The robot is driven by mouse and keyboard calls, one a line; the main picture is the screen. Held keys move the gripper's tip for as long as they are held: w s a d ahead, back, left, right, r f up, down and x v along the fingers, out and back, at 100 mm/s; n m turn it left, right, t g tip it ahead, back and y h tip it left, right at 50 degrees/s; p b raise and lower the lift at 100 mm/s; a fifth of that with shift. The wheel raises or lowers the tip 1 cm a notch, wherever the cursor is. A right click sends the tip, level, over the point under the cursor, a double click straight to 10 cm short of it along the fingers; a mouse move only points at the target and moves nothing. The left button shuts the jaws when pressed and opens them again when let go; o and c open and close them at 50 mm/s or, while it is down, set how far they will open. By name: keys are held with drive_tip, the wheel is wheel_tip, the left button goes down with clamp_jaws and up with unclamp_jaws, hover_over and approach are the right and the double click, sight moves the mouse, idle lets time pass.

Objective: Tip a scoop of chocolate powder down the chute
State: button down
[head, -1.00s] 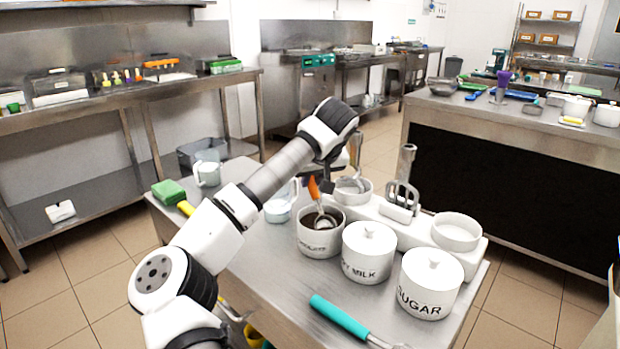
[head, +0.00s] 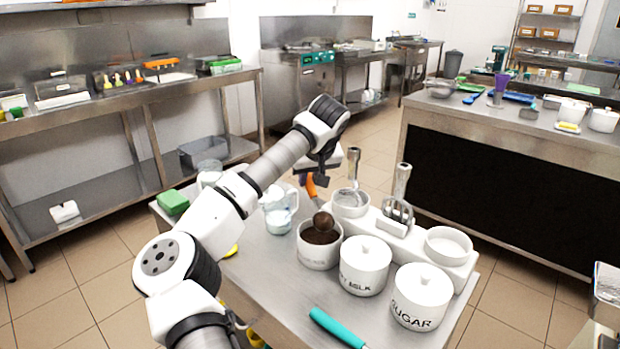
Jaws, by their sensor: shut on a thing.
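My gripper (head: 318,172) is shut on the orange handle of a scoop (head: 312,188). The scoop's bowl (head: 323,220) looks dark brown and is at the mouth of the open white chocolate jar (head: 318,257), over the brown powder (head: 320,236). I cannot tell whether the bowl still touches the powder. My arm reaches in from the lower left and partly hides the table. I cannot make out a chute for certain.
Lidded jars of dry milk (head: 364,268) and sugar (head: 421,300) stand to the right. A clear jug (head: 279,215) is left of the chocolate jar. A white holder (head: 390,232) with whisk-like tools is behind. A teal-handled tool (head: 338,328) lies in front.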

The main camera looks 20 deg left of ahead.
drive_tip(key=shift+w+a+r+g+h+p, duration=0.25)
drive_tip(key=shift+w+a+g+h+p, duration=0.25)
drive_tip(key=shift+p, duration=2.6)
drive_tip(key=shift+w+a+r+g+h+p, duration=0.3)
drive_tip(key=shift+w+g+h+p, duration=0.4)
drive_tip(key=shift+p, duration=2.35)
drive_tip(key=shift+s+a+f+g+p, duration=0.15)
drive_tip(key=shift+g+p, duration=0.25)
drive_tip(key=shift+p, duration=0.45)
drive_tip(key=shift+f, duration=0.1)
